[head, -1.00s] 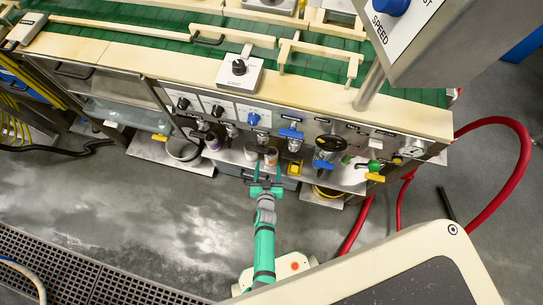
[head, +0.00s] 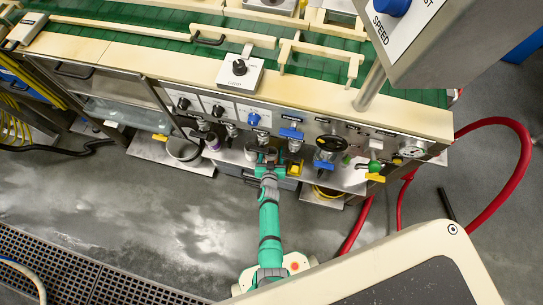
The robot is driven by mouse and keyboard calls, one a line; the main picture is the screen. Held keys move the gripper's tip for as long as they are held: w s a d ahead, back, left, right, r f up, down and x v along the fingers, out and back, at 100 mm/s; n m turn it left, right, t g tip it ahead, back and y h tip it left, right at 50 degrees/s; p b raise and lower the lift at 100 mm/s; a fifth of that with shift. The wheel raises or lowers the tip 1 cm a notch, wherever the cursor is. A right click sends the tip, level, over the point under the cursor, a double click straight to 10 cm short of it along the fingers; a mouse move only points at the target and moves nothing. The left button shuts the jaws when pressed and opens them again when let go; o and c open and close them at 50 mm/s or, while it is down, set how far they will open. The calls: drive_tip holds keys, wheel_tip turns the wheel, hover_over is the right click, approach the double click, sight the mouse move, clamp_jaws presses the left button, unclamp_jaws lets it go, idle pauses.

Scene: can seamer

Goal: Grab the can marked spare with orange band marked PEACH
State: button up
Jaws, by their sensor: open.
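My gripper (head: 270,154) is open on the low shelf under the control panel, at the spot where an orange-banded can stood in the earlier view. That can is now mostly or wholly hidden by my gripper. I cannot tell whether it lies between the fingers. A pale can (head: 250,153) stands just left of my gripper. Any lettering, such as PEACH or spare, is too small to read.
The steel control panel (head: 345,143), with valves and knobs, overhangs the shelf close above my gripper. A yellow block (head: 295,168) is just to the right. A purple-marked container (head: 212,142) stands to the left. The grey floor (head: 170,210) in front is clear.

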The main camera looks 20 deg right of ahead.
drive_tip(key=shift+x, duration=1.35)
drive_tip(key=shift+c, duration=0.7)
drive_tip(key=c, duration=0.7)
drive_tip(key=shift+o, duration=0.2)
drive_tip(key=shift+r, duration=0.2)
